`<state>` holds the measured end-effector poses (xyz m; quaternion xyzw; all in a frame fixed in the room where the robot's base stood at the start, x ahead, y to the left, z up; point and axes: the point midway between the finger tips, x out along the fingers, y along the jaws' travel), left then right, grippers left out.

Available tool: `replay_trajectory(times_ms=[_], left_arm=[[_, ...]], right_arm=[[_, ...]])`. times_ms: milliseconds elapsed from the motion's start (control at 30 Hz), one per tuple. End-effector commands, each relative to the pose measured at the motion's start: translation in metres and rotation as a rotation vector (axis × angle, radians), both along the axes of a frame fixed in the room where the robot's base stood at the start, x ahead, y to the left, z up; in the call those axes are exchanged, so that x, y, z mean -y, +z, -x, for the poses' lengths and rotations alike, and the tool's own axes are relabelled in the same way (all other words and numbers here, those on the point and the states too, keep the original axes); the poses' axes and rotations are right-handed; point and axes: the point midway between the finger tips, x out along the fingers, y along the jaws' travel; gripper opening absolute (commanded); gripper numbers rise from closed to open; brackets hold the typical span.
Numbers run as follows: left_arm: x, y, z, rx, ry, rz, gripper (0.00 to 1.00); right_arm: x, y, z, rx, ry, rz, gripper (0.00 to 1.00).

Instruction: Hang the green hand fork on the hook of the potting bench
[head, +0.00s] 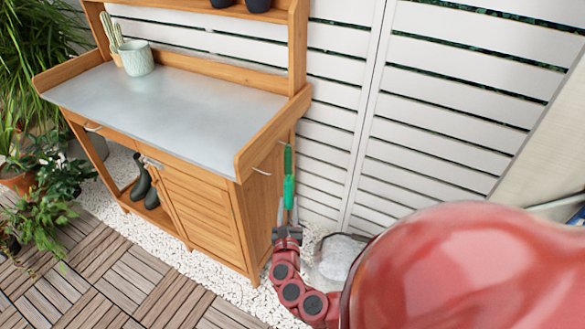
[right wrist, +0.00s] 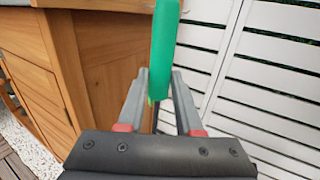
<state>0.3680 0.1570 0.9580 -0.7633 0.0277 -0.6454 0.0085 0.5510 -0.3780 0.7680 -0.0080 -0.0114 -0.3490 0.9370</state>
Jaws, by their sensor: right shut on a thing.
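The green hand fork (head: 289,178) stands roughly upright beside the right end of the wooden potting bench (head: 208,218). My right gripper (head: 288,210) is shut on it from below. In the right wrist view the green fork (right wrist: 163,45) rises between the two grey fingers of my right gripper (right wrist: 159,85), and its upper end runs out of the picture. A thin metal hook (head: 262,172) sticks out from the bench's end side, left of the fork and apart from it in the head view. The hook is not clear in the right wrist view. My left gripper is not in view.
A white slatted fence (head: 335,130) stands close behind and right of the fork. A clear bag of pale material (head: 340,257) lies on the gravel near my right arm. A cactus in a pale pot (head: 136,58) stands on the bench top, which is otherwise mostly clear.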

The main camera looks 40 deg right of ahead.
Motion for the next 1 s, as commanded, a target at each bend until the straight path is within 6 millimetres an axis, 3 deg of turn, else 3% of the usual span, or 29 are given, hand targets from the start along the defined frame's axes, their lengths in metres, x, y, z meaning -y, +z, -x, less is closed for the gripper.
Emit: replay_trajectory(times_ms=[1000], left_arm=[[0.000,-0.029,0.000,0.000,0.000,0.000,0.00]], right_arm=[[-0.025,-0.011,-0.060,-0.001,-0.002,0.001,0.00]])
